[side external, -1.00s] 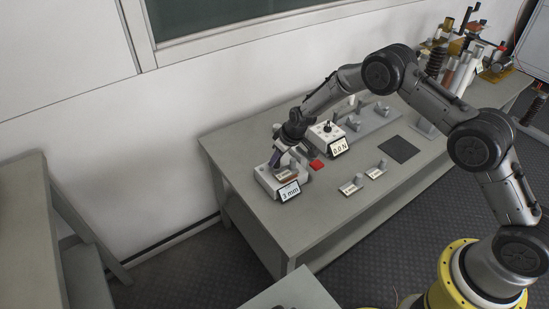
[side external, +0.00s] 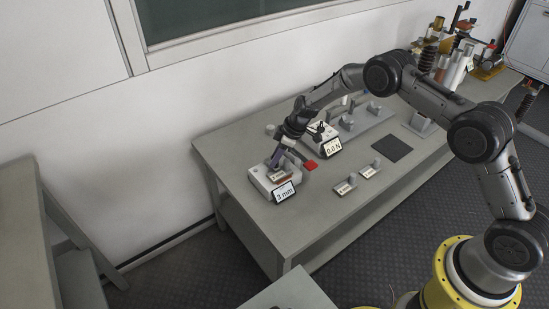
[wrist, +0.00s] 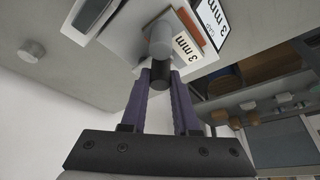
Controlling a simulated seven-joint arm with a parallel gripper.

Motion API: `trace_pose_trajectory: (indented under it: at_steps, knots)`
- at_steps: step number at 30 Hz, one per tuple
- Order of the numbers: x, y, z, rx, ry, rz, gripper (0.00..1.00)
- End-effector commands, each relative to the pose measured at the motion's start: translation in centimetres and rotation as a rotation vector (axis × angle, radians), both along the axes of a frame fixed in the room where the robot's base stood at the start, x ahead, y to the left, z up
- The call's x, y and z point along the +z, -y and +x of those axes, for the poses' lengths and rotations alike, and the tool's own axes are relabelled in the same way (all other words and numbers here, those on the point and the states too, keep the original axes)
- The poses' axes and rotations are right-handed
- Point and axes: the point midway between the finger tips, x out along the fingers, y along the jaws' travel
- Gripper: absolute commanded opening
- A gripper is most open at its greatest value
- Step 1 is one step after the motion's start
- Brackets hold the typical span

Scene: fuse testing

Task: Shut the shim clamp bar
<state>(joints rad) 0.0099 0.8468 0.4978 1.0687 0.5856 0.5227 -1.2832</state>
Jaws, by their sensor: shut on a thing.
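The shim fixture (side external: 257,175) is a light block at the left end of the bench, with a tilted "3 mm" display (side external: 284,191) in front. The wrist view shows a brown-edged shim seat with a "3 mm" label (wrist: 184,47) and a grey knob (wrist: 161,34). My gripper (side external: 281,158) is over this fixture. In the wrist view its purple fingers (wrist: 160,80) are shut on a short black cylindrical grip (wrist: 160,72), apparently the clamp bar's handle. The fingers and the grip hide most of the bar, so its exact angle cannot be told.
A red pad (side external: 310,165) and a "0.0 N" unit (side external: 333,147) stand close to the right. Two small labelled shims (side external: 345,187) lie in front. A dark square mat (side external: 392,149) lies farther right.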

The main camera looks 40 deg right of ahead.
Motion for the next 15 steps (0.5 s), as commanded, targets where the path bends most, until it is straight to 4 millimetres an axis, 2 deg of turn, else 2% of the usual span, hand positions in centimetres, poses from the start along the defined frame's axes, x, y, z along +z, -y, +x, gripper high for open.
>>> trace_pose_trajectory:
  at_steps: [13,14,15]
  knots:
    - [-0.1,0.15,-0.1,0.01,-0.002,-0.002,0.0]
    - [-0.09,0.16,-0.1,0.01,-0.002,-0.002,0.34]
    - [-0.08,0.14,-0.09,0.01,-0.002,-0.002,0.41]
